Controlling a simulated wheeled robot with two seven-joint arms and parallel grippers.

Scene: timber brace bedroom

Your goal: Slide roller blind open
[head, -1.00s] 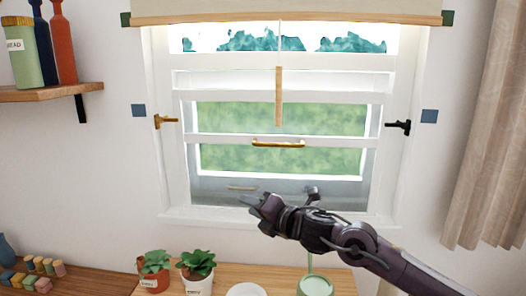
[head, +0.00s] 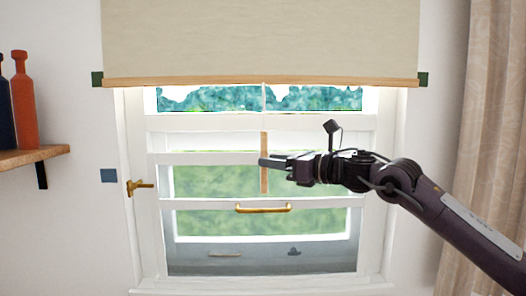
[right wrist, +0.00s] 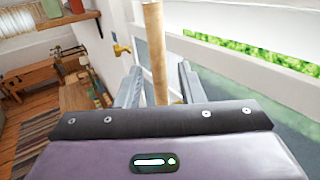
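The beige roller blind (head: 260,38) hangs across the top of the window, its wooden bottom bar (head: 200,82) level and the glass below it uncovered. A thin white cord runs from the bar to a wooden pull rod (head: 264,182), which hangs upright before the window. My right gripper (head: 272,163) is at the rod's middle, coming from the right. In the right wrist view, the rod (right wrist: 155,45) stands between my two spread fingers (right wrist: 160,85), with gaps visible on both sides. My left gripper is in neither current view.
The window has a brass bar handle (head: 263,208) just below the rod and a brass latch (head: 139,187) on the left. Green blocks (head: 97,79) sit at the blind's ends. A curtain (head: 466,130) hangs at right; a shelf with bottles (head: 24,100) is at left.

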